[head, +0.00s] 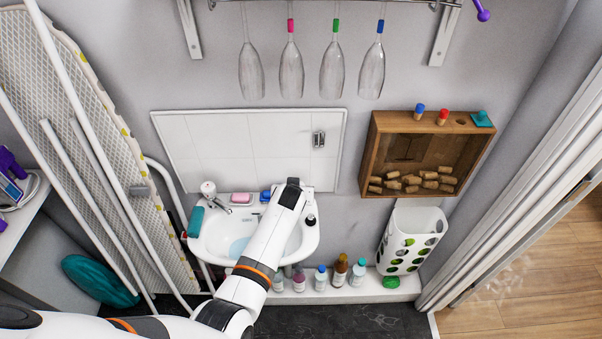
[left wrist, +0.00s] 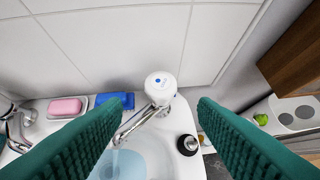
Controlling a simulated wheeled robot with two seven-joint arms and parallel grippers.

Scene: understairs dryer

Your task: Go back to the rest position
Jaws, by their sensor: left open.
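My left arm reaches in from the lower left over the white sink (head: 218,236). Its wrist hides the fingers in the head view. In the left wrist view my left gripper (left wrist: 166,102) is open, with two green ribbed fingers spread wide and nothing held between them. A white round tap head with a blue dot (left wrist: 160,84) and its chrome spout (left wrist: 133,124) show in the gap between the fingers. I cannot tell whether a finger touches the tap. The other tap (head: 208,188) stands at the sink's left. My right gripper is not in view.
A pink soap (left wrist: 66,107), a blue sponge (left wrist: 115,98) and a small dark-topped bottle (left wrist: 188,144) sit on the sink's rim. Several bottles (head: 321,278) stand on the low ledge. A wooden box (head: 370,155) hangs at right; an ironing board (head: 95,110) leans at left.

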